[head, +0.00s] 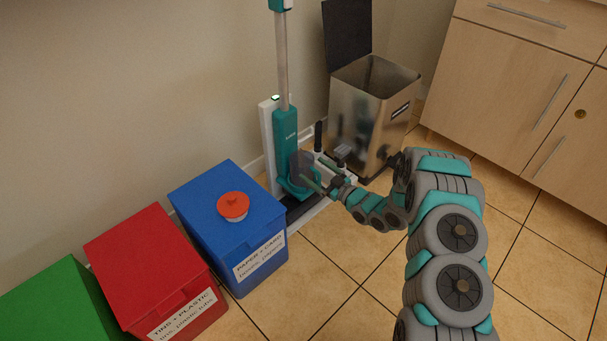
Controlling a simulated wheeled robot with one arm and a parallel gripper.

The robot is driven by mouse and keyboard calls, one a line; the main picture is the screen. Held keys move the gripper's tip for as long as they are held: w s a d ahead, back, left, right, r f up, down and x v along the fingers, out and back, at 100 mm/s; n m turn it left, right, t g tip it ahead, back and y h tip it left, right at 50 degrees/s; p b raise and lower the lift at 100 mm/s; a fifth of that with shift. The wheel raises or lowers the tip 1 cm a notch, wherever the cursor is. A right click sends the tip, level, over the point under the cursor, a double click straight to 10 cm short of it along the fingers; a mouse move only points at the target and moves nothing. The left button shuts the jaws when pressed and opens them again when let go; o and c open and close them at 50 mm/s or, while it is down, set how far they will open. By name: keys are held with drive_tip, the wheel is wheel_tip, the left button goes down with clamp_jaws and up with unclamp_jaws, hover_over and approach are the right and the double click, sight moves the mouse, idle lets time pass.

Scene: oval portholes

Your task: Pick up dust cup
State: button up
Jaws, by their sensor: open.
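The dust cup (300,165) looks like a dark, see-through cup on the lower front of a teal upright vacuum cleaner (286,135). The vacuum stands upright at a white stand (267,145) by the wall. My gripper (314,176) is open at the right side of the cup, with its fingers reaching toward it. The fingers overlap the cup in the picture, and I cannot tell whether they touch it. Part of the cup's lower right is hidden by my gripper.
An open metal pedal bin (368,125) stands close behind my gripper, its dark lid (347,32) raised. A blue bin (228,250) with an orange round lid-like piece (233,206) on top stands left, beside red (150,265) and green (60,300) bins. Wooden cabinets (510,85) stand right. Tiled floor (345,255) is clear in front.

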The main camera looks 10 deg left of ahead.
drive_tip(key=shift+c, duration=0.2)
clamp_jaws()
idle(0.6)
idle(0.6)
